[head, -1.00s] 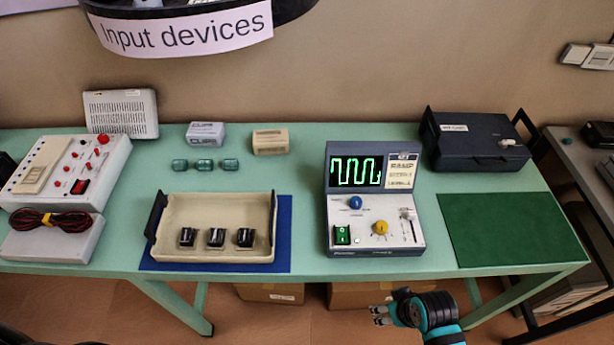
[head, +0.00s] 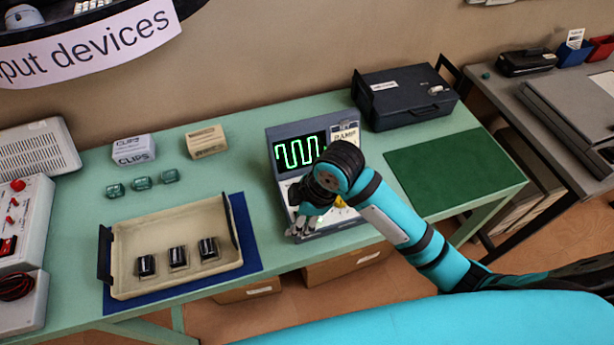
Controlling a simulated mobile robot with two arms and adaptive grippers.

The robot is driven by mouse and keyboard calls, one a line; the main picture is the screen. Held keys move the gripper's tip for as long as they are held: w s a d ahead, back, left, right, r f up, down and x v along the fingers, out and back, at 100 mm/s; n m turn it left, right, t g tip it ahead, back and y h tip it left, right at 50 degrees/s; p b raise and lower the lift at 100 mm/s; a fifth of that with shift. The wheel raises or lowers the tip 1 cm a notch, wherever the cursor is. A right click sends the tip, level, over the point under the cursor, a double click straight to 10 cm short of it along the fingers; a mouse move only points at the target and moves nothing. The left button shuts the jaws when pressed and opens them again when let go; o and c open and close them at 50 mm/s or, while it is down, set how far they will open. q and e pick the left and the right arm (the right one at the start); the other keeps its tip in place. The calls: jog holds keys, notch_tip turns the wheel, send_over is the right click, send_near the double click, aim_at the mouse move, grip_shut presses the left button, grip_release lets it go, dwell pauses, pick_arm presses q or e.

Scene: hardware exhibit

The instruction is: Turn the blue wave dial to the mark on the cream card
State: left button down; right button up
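The signal unit (head: 283,130) stands on the green table, its screen (head: 300,152) lit with a green square wave. The cream card (head: 345,134) beside the screen shows only its upper part; my arm covers the rest. The blue wave dial is hidden behind my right wrist. A bit of the yellow knob (head: 340,201) shows beside my arm. My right gripper (head: 302,224) is over the lower left of the unit's panel, fingers pointing down; whether it touches anything or how wide it is open is unclear. My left gripper is out of view.
A cream tray (head: 150,285) with several black parts is left of the unit on a blue mat (head: 246,236). A dark case (head: 405,95) stands behind right. A bare green mat (head: 455,170) lies right. Clips boxes (head: 133,149) are at the back.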

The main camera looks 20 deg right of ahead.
jog(key=w+d+r+n+g+h, duration=0.25)
jog(key=w+d+r+n, duration=0.35)
jog(key=w+r+n, duration=0.6)
jog(key=shift+m+t+h, duration=0.25)
jog(key=shift+m+h, duration=0.05)
jog(key=shift+h, duration=0.15)
jog(key=f+p, duration=0.1)
jog(key=f, duration=0.9)
jog(key=s+f+p, duration=0.1)
jog(key=f, duration=0.5)
jog(key=shift+f+p, duration=0.1)
jog(key=shift+p, duration=0.2)
grip_shut()
